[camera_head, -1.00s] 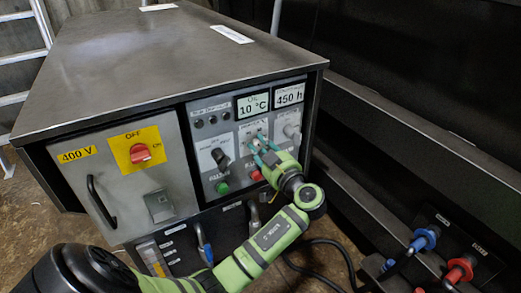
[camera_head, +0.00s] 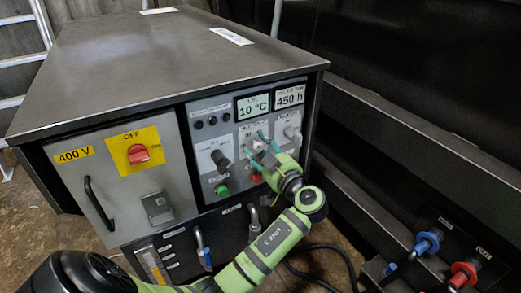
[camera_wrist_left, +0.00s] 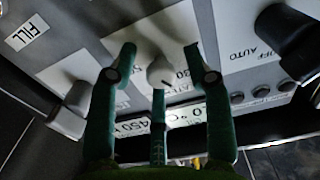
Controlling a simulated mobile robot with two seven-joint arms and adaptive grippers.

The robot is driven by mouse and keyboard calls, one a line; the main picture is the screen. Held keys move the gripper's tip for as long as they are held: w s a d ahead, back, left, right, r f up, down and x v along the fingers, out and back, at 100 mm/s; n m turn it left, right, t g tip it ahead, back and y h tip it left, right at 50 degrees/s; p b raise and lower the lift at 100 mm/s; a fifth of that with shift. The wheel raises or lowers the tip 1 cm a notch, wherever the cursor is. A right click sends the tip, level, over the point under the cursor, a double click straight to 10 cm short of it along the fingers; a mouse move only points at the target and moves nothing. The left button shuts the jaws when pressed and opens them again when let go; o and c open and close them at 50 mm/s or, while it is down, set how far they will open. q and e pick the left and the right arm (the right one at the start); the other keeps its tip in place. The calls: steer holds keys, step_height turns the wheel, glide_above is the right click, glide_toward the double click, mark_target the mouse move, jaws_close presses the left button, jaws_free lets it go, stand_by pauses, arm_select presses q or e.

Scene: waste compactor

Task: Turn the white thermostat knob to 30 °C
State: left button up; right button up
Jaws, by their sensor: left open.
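The white thermostat knob (camera_head: 259,146) is on the grey control panel, below a display (camera_head: 253,106) reading 10 °C. In the left wrist view, the white knob (camera_wrist_left: 161,72) shows between the fingers, with a dark pointer mark on it. My left gripper (camera_head: 254,141) is open, its teal fingers facing the panel on either side of the knob. Part of the knob's scale is hidden by the fingers. My right gripper is not in view.
A black knob (camera_head: 220,160) is left of the thermostat, and another light knob (camera_head: 292,133) is right. Below are a green button (camera_head: 222,190) and a red button (camera_head: 257,178). The red main switch (camera_head: 138,154) is further left.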

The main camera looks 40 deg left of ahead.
arm_select(q)
steer(key=shift+d, duration=0.1)
steer(key=v, duration=1.1)
steer(key=shift+s+d, duration=0.2)
steer(key=shift+d, duration=0.15)
